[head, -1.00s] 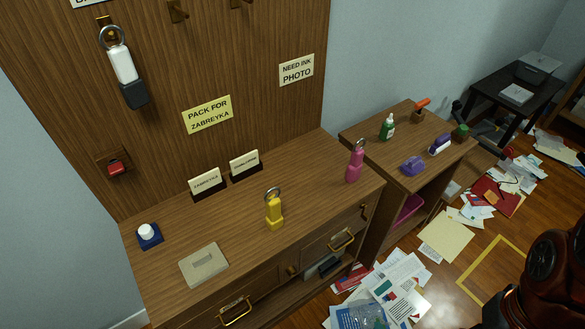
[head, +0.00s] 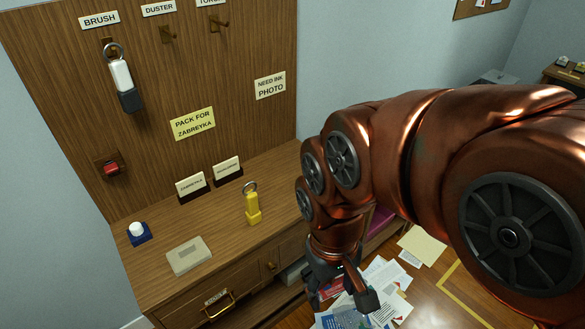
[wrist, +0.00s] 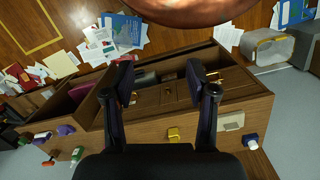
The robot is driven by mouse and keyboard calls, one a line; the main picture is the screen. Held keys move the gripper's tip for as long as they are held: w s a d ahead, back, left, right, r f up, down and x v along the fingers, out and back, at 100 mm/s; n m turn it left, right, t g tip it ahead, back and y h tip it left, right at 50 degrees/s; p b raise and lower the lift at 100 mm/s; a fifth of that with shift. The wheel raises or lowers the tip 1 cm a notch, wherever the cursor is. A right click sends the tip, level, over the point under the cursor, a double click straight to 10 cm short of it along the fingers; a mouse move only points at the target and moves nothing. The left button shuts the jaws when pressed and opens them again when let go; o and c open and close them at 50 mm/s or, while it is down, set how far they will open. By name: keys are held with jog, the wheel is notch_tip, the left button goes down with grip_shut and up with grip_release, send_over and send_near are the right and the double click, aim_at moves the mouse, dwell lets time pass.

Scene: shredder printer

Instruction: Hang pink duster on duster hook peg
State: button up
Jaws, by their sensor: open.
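The duster hook peg (head: 168,35) sticks out of the wooden backboard under the "DUSTER" label (head: 158,8) and is empty. The pink duster is not visible now; in the earlier head view it stood upright at the right end of the cabinet top, a spot my arm now covers. My gripper (head: 341,296) points down in front of the cabinet, with its fingers spread and nothing between them. The wrist view also shows my gripper (wrist: 162,80) open, with the cabinet's drawer front beyond it.
A white and black brush (head: 122,80) hangs on the left peg. The right peg (head: 219,24) is empty. Papers (head: 385,285) litter the floor. The side table holds a purple item (wrist: 66,130) and bottles.

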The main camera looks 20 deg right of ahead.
jog(key=w+d+f+m+t+h+b, duration=0.1)
jog(key=w+d+t+h+b, duration=0.4)
jog(key=w+d, duration=1.15)
jog(key=w+d+m+t+h+b, duration=0.25)
jog(key=w+d+t+b, duration=0.55)
jog(key=w+d, duration=0.9)
jog(key=w+f+n+t+y+b, duration=0.4)
jog(key=w+f+b, duration=0.1)
jog(key=w+f, duration=0.15)
jog(key=a+f+n+y+b, duration=0.1)
jog(key=f+y, duration=0.1)
jog(key=a+f+t+y+b, duration=0.1)
jog(key=a+f+y, duration=0.1)
jog(key=f+y, duration=0.1)
jog(key=a+f+n+y+b, duration=0.1)
jog(key=f+y, duration=0.2)
jog(key=shift+s+a+f+n+t+b, duration=0.1)
jog(key=shift+s+a+n+t+b, duration=0.1)
jog(key=shift+a+n+t+b, duration=0.15)
jog(key=shift+w+a, duration=0.2)
jog(key=shift+w, duration=0.05)
jog(key=shift+r+x, duration=0.25)
jog(key=shift+x, duration=1.5)
jog(key=shift+r+x, duration=0.2)
jog(key=shift+x, duration=1.6)
grip_shut()
